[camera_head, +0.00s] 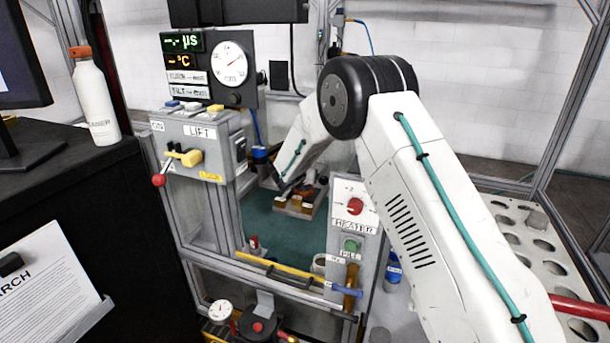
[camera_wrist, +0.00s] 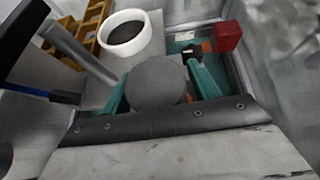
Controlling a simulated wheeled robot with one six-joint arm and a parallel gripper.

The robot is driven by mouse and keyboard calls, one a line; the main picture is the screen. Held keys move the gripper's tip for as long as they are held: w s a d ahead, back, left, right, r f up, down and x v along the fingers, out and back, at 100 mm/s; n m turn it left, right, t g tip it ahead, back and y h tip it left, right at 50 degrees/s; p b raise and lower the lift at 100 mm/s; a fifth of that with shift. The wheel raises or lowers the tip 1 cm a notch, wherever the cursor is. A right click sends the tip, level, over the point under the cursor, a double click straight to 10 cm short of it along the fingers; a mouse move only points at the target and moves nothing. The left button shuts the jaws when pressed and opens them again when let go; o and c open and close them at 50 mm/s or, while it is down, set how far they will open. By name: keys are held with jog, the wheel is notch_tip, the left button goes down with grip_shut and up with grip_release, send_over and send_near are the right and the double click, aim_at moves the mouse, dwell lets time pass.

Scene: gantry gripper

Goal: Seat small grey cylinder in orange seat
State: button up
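The small grey cylinder (camera_wrist: 156,83) shows in the wrist view as a round, flat grey face. It sits between the two teal fingers of my gripper (camera_wrist: 157,80), which appear to touch it on both sides. Small orange patches (camera_wrist: 207,46) show beyond the right finger, but I cannot tell whether they belong to the orange seat. In the head view my gripper is hidden low behind the panels, near a small stand with orange-brown blocks (camera_head: 297,203). The cylinder between the fingers cannot be made out there.
A white ring-shaped cup (camera_wrist: 125,33) and a red block (camera_wrist: 228,36) are close to my gripper. A yellow tray (camera_wrist: 88,30) lies at the upper left. The heater panel (camera_head: 355,205) and lift box (camera_head: 200,145) flank the teal work surface (camera_head: 285,232). A white holed rack (camera_head: 515,228) stands right.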

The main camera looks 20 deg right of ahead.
jog(key=shift+r, duration=0.15)
jog(key=shift+s+a+r, duration=0.15)
jog(key=shift+s+r, duration=0.05)
jog(key=shift+s, duration=0.05)
jog(key=v, duration=1.1)
jog(key=shift+s+r, duration=0.1)
